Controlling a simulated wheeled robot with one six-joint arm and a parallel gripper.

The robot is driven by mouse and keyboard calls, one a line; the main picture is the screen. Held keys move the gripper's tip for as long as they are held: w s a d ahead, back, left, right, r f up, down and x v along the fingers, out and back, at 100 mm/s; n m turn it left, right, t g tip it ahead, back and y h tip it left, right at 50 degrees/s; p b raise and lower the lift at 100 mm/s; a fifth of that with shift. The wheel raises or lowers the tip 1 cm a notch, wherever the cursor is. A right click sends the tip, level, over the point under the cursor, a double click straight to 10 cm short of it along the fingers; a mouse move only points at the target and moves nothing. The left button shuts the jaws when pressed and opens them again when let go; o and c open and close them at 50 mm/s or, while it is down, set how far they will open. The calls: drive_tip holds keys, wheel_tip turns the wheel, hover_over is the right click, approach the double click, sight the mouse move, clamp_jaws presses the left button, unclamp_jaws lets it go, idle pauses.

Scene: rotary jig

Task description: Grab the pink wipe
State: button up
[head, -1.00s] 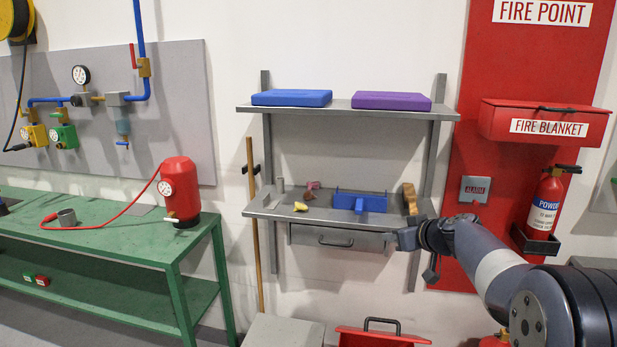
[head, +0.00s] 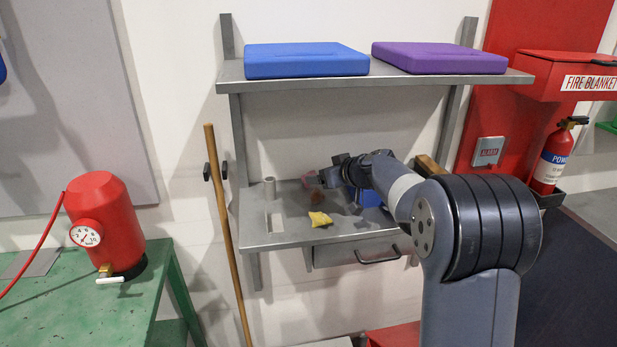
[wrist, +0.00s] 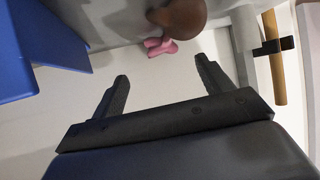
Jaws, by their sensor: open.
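The pink wipe (wrist: 160,45) lies crumpled on the grey shelf in the wrist view, partly hidden by a rounded brown thing (wrist: 180,16) beside it. In the head view the pink wipe (head: 309,179) shows just left of my gripper, partly covered. My gripper (wrist: 162,82) is open and empty, its two fingers pointing toward the wipe with a gap between. In the head view my gripper (head: 322,179) is over the lower shelf, and its fingers are too small to make out clearly.
A yellow crumpled wipe (head: 320,219) lies near the shelf's (head: 290,238) front edge. A blue bin (head: 370,198) is on the right, also in the wrist view (wrist: 50,45). The upper shelf holds blue (head: 305,62) and purple (head: 440,58) cases.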

drive_tip(key=shift+x, duration=1.1)
drive_tip(key=p+x, duration=0.3)
drive_tip(key=x, duration=0.1)
drive_tip(key=shift+a+r, duration=0.15)
drive_tip(key=shift+a, duration=0.05)
drive_tip(key=shift+w+a+f, duration=0.25)
drive_tip(key=shift+w+f, duration=0.15)
drive_tip(key=shift+w, duration=0.1)
drive_tip(key=c, duration=1)
